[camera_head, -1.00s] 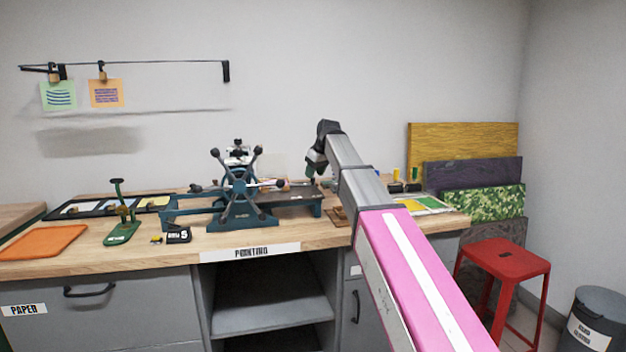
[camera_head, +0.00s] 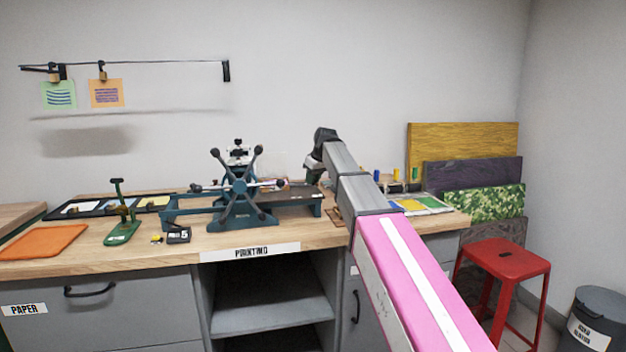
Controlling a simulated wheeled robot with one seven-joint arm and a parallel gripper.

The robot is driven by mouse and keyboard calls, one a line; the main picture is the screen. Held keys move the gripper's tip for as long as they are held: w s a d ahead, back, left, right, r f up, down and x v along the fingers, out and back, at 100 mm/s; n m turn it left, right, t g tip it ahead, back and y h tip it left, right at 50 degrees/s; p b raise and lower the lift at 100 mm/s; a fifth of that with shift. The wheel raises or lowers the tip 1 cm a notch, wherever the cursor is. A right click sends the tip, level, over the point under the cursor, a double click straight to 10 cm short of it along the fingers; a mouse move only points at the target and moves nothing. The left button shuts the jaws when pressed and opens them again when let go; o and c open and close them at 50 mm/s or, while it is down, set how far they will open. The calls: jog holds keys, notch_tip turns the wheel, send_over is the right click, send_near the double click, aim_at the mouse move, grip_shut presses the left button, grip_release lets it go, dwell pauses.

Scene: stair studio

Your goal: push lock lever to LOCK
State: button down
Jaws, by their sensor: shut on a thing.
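The teal printing press (camera_head: 240,195) stands on the wooden workbench, with a spoked hand wheel at its front and a flat dark bed reaching right. No LOCK marking is readable from here.
A green stand (camera_head: 121,220), an orange sheet (camera_head: 42,241) and a small black counter (camera_head: 178,236) lie at left. Several colored spools (camera_head: 396,174) stand behind my arm. A red stool (camera_head: 503,262) stands at right. The bench's front-left edge strip is clear.

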aim_at(310, 189)
jog(key=shift+s, duration=0.15)
jog(key=s+m, duration=0.1)
jog(key=s+m+h, duration=0.1)
jog(key=s+m, duration=0.1)
jog(key=m, duration=0.1)
jog(key=shift+a+t, duration=0.3)
jog(key=shift+t, duration=0.1)
jog(key=shift+s+a+m+t+h, duration=0.1)
jog(key=shift+s+a+m+h, duration=0.3)
jog(key=shift+m, duration=0.4)
jog(key=shift+s+a+m+t+h, duration=0.1)
jog(key=shift+s+a+m+h, duration=0.2)
jog(key=shift+s+m, duration=0.4)
jog(key=shift+s+a+m+t+h, duration=0.1)
jog(key=shift+s+a+m+h, duration=0.2)
jog(key=shift+m, duration=0.6)
jog(key=c, duration=1)
grip_release()
jog(key=v, duration=1)
jog(key=shift+s+r, duration=0.1)
jog(key=shift+r, duration=0.3)
